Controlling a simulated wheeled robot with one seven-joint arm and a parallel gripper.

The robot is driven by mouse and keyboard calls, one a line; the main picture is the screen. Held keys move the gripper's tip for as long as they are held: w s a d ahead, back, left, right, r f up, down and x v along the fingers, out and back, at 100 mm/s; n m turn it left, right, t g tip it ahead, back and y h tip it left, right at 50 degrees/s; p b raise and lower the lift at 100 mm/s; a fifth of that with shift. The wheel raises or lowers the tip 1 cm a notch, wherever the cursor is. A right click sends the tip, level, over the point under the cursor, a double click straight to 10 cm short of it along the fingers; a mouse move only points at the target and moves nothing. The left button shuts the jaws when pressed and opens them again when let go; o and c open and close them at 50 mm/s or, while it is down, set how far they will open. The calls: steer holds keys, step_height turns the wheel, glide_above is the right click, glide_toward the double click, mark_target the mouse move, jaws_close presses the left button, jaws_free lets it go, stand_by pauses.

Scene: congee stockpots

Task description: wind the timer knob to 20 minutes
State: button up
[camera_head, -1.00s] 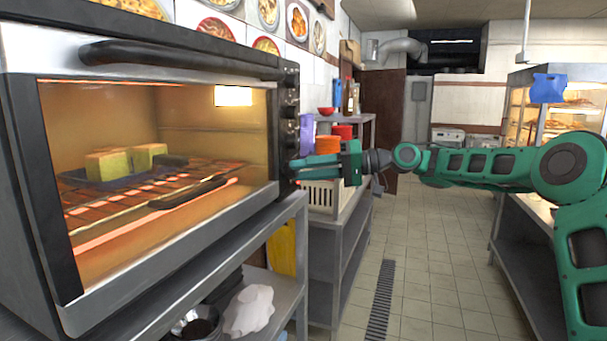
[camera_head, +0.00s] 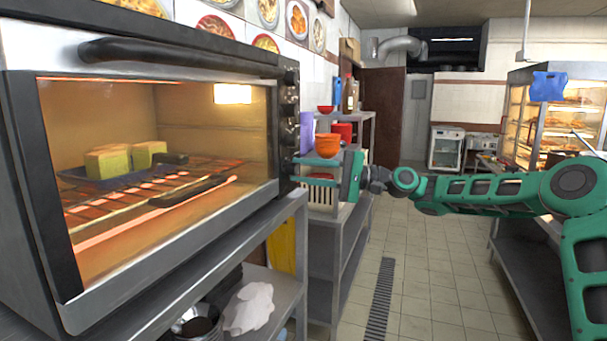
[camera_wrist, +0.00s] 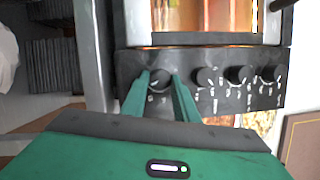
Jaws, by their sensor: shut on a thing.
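The oven's dark control panel (camera_wrist: 217,97) has a row of round black knobs. The end knob (camera_wrist: 157,82) at the left of the row in the wrist view, lowest on the oven's right side, lies between my gripper's fingertips. My gripper (camera_head: 295,170) is shut on this knob, with a finger on each side of it. In the wrist view the fingers (camera_wrist: 161,76) hide parts of the knob and its markings. The dial marks are too small to read, so I cannot tell its setting.
The lit oven (camera_head: 150,245) stands on a metal shelf (camera_head: 270,222), with yellow blocks (camera_head: 110,163) inside. The other knobs (camera_wrist: 237,75) sit close beside the held one. Orange bowls (camera_head: 327,145) stand on a rack behind my gripper. The tiled floor (camera_head: 430,270) is clear.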

steer(key=shift+w+d+f+m, duration=0.2)
steer(key=shift+w+f+m, duration=0.05)
steer(key=shift+m, duration=0.35)
steer(key=o, duration=1.1)
steer(key=shift+c, duration=0.2)
steer(key=shift+s+a, duration=0.1)
steer(key=d+f, duration=0.1)
steer(key=d, duration=0.9)
steer(key=shift+s+d+f, duration=0.2)
steer(key=shift+s+d, duration=0.05)
steer(key=shift+d, duration=0.15)
